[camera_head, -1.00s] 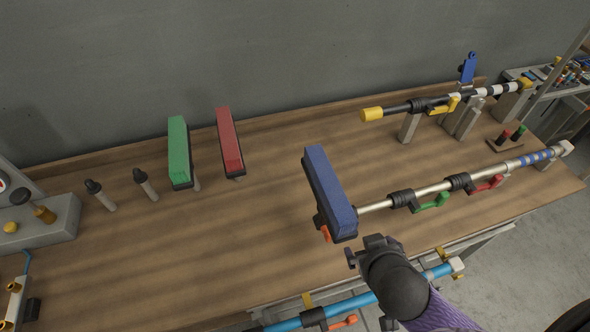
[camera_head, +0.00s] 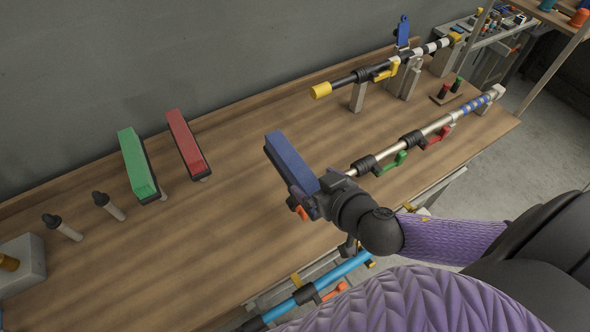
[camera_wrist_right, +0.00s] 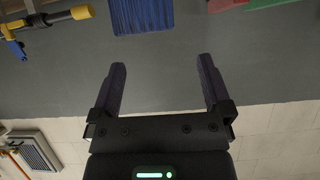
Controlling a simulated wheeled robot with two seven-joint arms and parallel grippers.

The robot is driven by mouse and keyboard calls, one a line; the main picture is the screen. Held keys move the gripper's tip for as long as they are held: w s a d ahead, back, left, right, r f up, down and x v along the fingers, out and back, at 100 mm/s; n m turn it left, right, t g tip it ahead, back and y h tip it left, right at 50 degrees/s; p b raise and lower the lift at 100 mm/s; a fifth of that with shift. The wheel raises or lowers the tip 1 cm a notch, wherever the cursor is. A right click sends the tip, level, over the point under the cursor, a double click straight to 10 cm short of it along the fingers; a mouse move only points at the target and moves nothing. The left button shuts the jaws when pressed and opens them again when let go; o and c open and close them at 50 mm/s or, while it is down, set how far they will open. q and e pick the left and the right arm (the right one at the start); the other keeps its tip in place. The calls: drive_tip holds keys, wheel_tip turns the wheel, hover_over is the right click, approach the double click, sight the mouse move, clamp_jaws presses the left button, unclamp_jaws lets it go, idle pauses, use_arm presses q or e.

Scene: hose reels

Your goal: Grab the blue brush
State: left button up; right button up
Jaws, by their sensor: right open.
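The blue brush (camera_head: 291,163) is a long block with blue bristles on a dark base, at the head end of a silver pole lying over the wooden bench. My right gripper (camera_head: 318,196) is at the near end of the brush in the head view and hides that end. In the right wrist view the blue bristles (camera_wrist_right: 141,15) show at the top edge, beyond the fingertips. The right gripper (camera_wrist_right: 162,80) is open there, with nothing between its fingers. My left gripper is not in view.
A green brush (camera_head: 138,164) and a red brush (camera_head: 187,143) stand to the left on the bench (camera_head: 215,235). A black pole with a yellow end (camera_head: 321,90) rests on grey supports behind. A blue pole (camera_head: 340,270) hangs below the bench's front edge.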

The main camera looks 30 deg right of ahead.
sight(297, 165)
drive_tip(key=x, duration=0.7)
drive_tip(key=shift+w+d, duration=0.2)
drive_tip(key=shift+w, duration=0.25)
clamp_jaws()
